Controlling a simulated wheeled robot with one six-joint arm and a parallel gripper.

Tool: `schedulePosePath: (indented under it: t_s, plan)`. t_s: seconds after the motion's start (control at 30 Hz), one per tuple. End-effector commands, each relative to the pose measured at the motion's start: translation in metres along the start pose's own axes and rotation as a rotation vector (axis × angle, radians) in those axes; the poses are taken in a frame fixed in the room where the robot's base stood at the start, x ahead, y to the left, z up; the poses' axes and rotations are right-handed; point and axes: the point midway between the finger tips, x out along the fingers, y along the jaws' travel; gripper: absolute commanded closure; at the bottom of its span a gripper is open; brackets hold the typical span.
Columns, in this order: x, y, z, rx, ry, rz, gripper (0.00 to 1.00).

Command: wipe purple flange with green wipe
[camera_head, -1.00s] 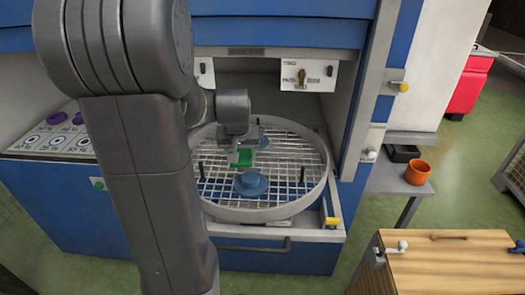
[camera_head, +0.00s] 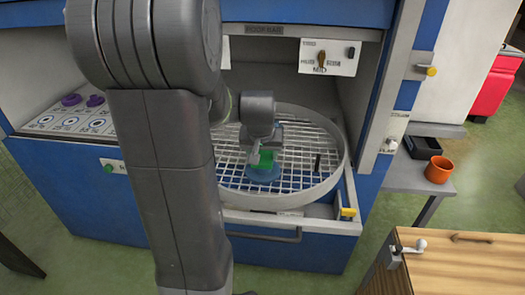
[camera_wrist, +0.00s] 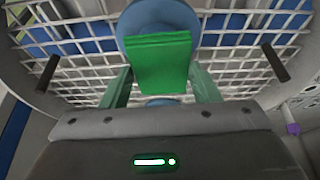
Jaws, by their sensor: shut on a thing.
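My gripper (camera_head: 264,148) is shut on the green wipe (camera_head: 265,159) above the turntable. In the wrist view the wipe (camera_wrist: 158,62) is a flat green block between the fingers. It overlaps a round blue flange (camera_wrist: 135,22), which also shows below the wipe in the head view (camera_head: 263,175). I cannot tell whether the wipe touches it. The flange on the turntable looks blue; two purple flange-like pieces (camera_head: 71,100) (camera_head: 95,100) sit on the marked panel at the left.
The round grid turntable (camera_head: 334,178) has a raised rim and black upright pegs (camera_head: 317,163). A side shelf holds a black tray (camera_head: 424,150) and an orange cup (camera_head: 439,170). A wooden-topped unit (camera_head: 460,265) stands front right.

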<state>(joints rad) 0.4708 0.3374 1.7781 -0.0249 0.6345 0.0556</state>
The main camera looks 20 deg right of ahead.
Motion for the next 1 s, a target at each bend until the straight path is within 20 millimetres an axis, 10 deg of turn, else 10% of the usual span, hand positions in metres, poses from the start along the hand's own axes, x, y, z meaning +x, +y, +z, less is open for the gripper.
schedulePosePath:
  t_s: [1.0]
  plan:
    - [0.0064,0.0,0.0024,0.0,0.001,0.0,0.63]
